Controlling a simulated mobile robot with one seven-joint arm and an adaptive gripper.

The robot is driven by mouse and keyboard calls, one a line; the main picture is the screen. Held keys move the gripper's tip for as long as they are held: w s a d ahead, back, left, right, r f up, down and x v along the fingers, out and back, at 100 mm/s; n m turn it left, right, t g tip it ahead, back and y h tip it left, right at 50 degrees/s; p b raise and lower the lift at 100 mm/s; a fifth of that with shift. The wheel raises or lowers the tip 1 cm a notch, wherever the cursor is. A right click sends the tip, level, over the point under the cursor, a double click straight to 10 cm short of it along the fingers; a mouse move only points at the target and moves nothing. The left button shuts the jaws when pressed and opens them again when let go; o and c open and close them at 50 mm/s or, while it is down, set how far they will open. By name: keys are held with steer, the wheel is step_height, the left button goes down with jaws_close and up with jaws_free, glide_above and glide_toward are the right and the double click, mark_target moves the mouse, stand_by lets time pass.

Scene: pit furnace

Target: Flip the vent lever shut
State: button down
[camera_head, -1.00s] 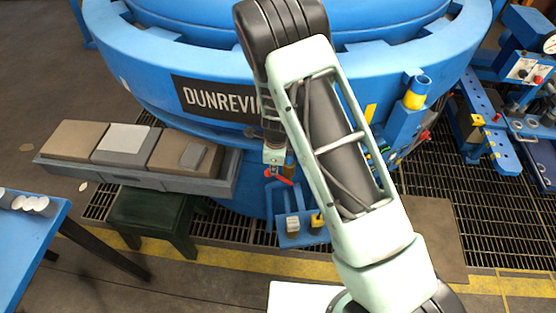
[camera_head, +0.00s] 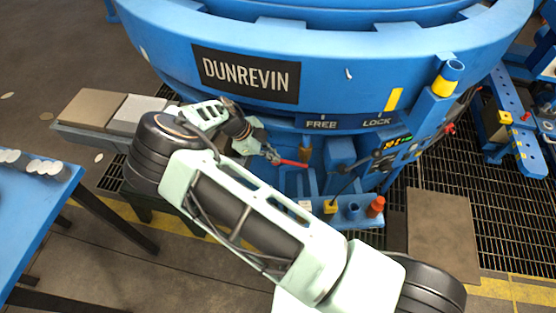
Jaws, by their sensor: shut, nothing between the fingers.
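A short red lever (camera_head: 292,163) shows low on the front of the blue furnace (camera_head: 340,75), below the DUNREVIN sign. It lies nearly level, pointing right. I cannot tell for sure that it is the vent lever. My gripper (camera_head: 272,157) is shut and empty at the lever's left end. Whether it touches the lever is too small to tell. The lever's left end is partly hidden by the gripper.
A plate marked FREE and LOCK (camera_head: 348,122) is on the furnace to the right. Below it a thin dark rod (camera_head: 345,182) rises beside a blue shelf with a yellow block (camera_head: 330,207) and an orange knob (camera_head: 376,206).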

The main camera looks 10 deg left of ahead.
steer(key=shift+s+a+f+b, duration=0.1)
steer(key=shift+a+f+b, duration=0.25)
steer(key=shift+f+b, duration=0.6)
steer(key=shift+a+f+b, duration=0.35)
steer(key=shift+f+b, duration=0.25)
steer(key=shift+b, duration=0.6)
steer(key=shift+r, duration=0.1)
